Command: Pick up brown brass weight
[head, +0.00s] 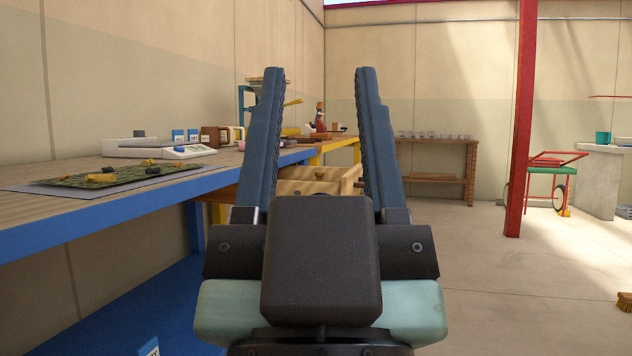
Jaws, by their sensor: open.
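My gripper (321,75) is open and empty, with its two blue fingers pointing up and away in the middle of the view. I cannot pick out a brown brass weight for certain. Small yellowish lumps, one nearer (101,178) and one farther (148,162), and a small dark piece (108,169) lie on a green patterned cloth (70,182) on the blue-edged table at left. A small dark piece (139,133) sits on the white scale (165,150). My gripper is right of these things and apart from them.
The blue-edged table (130,207) runs along the left wall. Blue boxes (178,136) and a brown object (210,137) stand behind the scale. A red post (522,120) stands at right; the floor there is mostly clear.

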